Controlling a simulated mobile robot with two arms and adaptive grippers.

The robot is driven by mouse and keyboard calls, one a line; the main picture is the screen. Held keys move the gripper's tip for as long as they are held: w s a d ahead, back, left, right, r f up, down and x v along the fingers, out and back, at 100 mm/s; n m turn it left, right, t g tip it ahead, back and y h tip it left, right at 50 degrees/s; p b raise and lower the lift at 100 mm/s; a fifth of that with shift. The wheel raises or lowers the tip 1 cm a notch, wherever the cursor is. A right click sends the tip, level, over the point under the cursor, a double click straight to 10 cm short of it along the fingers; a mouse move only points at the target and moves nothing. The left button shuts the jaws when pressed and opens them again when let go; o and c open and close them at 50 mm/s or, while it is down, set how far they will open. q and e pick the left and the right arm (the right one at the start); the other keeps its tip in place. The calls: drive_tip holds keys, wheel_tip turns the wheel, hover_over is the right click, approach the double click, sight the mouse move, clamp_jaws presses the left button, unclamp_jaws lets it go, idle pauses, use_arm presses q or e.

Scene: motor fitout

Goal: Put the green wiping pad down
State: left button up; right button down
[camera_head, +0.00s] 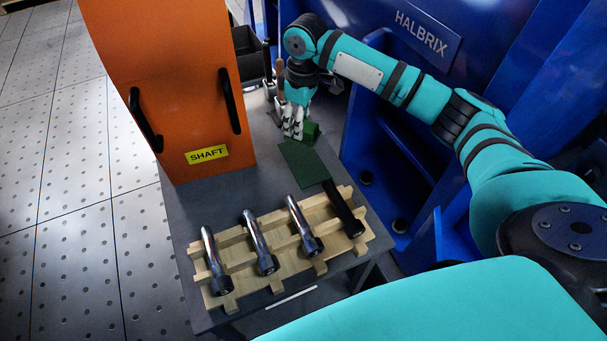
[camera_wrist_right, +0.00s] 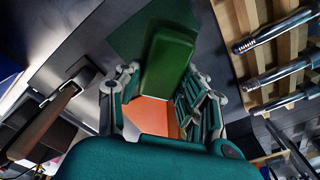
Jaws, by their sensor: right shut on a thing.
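The green wiping pad (camera_head: 311,133) is a small block at the fingertips of my right gripper (camera_head: 295,133), near the back right edge of the dark table. My right gripper is shut on it. The wrist view shows the pad (camera_wrist_right: 168,62) between the fingers (camera_wrist_right: 163,90), with its far end over or beside a flat dark green mat (camera_wrist_right: 126,38). The mat (camera_head: 301,165) lies in front of the gripper in the head view. I cannot tell whether the pad touches the table. My left gripper is not in view.
A wooden rack (camera_head: 238,258) with several metal-and-black tools fills the table's front. An orange cabinet labelled SHAFT (camera_head: 185,80) stands at left. Blue machinery (camera_head: 390,150) is close on the right. A black bin (camera_head: 248,58) and a wooden-handled tool (camera_head: 281,80) are behind.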

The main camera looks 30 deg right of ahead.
drive_tip(key=shift+w+d+f+n+b, duration=0.4)
drive_tip(key=shift+w+f+b, duration=0.2)
drive_tip(key=shift+w+b, duration=0.15)
drive_tip(key=shift+f, duration=0.1)
wheel_tip(320, 180, down, 5)
drive_tip(key=shift+d+f+b, duration=0.1)
drive_tip(key=shift+d+b, duration=0.05)
drive_tip(key=shift+b, duration=0.45)
drive_tip(key=shift+w+f+b, duration=0.1)
drive_tip(key=shift+f+b, duration=0.3)
drive_tip(key=shift+f, duration=1.85)
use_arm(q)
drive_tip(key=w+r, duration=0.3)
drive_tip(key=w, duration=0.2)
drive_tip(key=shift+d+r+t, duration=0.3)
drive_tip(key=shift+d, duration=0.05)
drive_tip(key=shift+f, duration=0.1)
use_arm(e)
drive_tip(key=c, duration=0.8)
unclamp_jaws()
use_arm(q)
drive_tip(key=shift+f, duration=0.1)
